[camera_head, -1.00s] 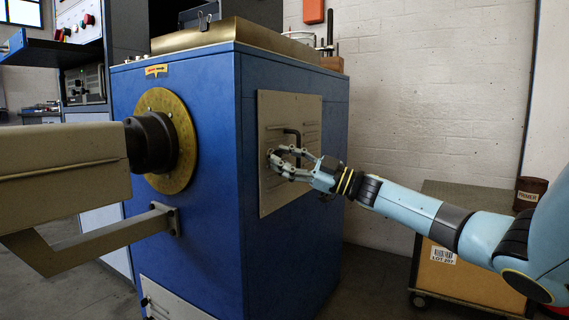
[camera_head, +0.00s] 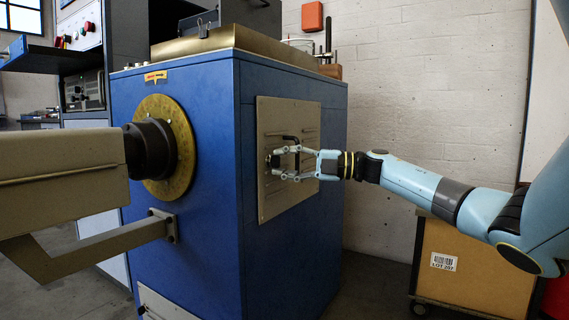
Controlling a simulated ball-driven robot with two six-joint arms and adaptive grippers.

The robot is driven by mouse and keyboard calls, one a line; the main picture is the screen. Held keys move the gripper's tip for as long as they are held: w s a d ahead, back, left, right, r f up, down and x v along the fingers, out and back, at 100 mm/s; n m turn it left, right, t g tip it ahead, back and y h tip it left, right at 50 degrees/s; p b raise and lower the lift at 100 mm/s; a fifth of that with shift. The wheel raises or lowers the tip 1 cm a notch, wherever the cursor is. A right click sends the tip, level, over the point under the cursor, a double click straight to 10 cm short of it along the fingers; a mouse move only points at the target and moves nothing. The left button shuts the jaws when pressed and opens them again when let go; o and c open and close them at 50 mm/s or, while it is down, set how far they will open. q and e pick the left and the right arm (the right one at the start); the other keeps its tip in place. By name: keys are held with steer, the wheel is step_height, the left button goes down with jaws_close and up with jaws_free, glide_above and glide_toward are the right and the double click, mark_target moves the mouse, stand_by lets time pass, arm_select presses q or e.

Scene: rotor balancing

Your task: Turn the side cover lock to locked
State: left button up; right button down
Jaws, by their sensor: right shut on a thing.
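The side cover (camera_head: 306,112) is a light grey panel with slots on the right face of the blue machine. A black bent handle (camera_head: 290,138) stands out from it. The side cover lock (camera_head: 270,161) is a small dark piece near the cover's left side, mostly hidden by fingertips. My right gripper (camera_head: 275,163) reaches in from the right, one finger above the other, and is shut on the lock. My left gripper is not in view.
The blue machine (camera_head: 215,230) fills the middle, with a brass disc (camera_head: 183,120) on its front face. A beige beam (camera_head: 60,165) and bracket stand at the left. A wooden box (camera_head: 470,280) on a wheeled base stands below my right arm.

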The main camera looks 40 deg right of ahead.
steer(key=shift+n, duration=0.3)
stand_by(0.5)
steer(key=c, duration=1)
jaws_free()
steer(key=v, duration=1.2)
steer(key=shift+r, duration=0.2)
